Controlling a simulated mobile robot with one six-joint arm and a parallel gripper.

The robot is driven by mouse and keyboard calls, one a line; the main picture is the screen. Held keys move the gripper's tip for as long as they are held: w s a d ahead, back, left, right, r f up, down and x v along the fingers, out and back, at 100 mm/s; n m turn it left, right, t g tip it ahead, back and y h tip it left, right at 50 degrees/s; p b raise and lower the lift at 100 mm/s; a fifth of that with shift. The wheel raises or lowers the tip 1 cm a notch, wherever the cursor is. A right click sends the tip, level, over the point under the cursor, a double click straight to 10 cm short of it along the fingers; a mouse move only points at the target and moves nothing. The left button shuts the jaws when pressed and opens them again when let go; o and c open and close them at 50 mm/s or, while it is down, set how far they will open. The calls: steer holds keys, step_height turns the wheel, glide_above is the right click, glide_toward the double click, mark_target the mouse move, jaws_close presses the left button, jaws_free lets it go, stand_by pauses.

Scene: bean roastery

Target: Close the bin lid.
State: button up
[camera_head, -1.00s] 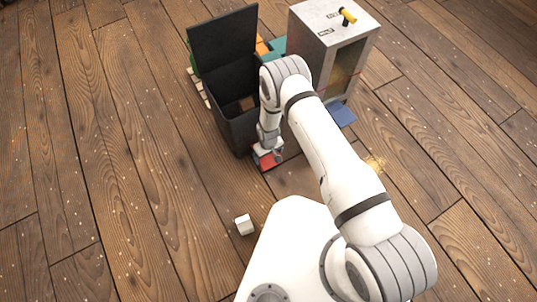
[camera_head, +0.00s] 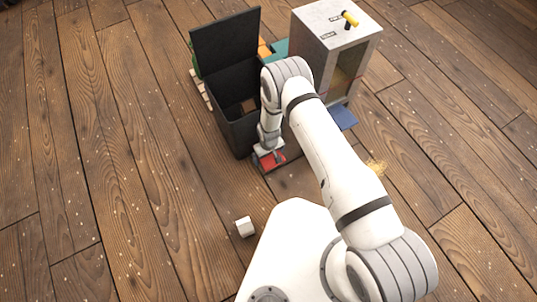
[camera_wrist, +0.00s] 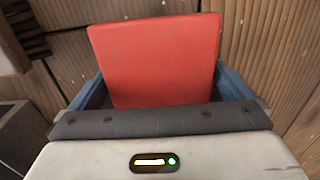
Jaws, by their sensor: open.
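The dark grey bin (camera_head: 237,131) stands on the floor at upper centre in the head view. Its lid (camera_head: 226,42) is open, standing up along the back rim, and a small brown thing shows inside. My gripper (camera_head: 268,160) is low beside the bin's front right corner, pointing down and apart from the lid. In the wrist view its blue fingers (camera_wrist: 236,85) are apart. A flat red thing (camera_wrist: 155,55) shows between and beyond them; I cannot tell whether they touch it. My arm hides part of the bin's right side.
A pale cabinet (camera_head: 312,56) with a yellow-handled part (camera_head: 350,18) on top stands right of the bin. Coloured things lie behind the bin. A small white block (camera_head: 244,227) lies on the floor near my base. The wooden floor at left is clear.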

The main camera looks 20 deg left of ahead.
step_height(320, 180, up, 8)
steer(key=p, duration=0.2)
steer(key=shift+f+p, duration=0.2)
steer(key=shift+p, duration=0.1)
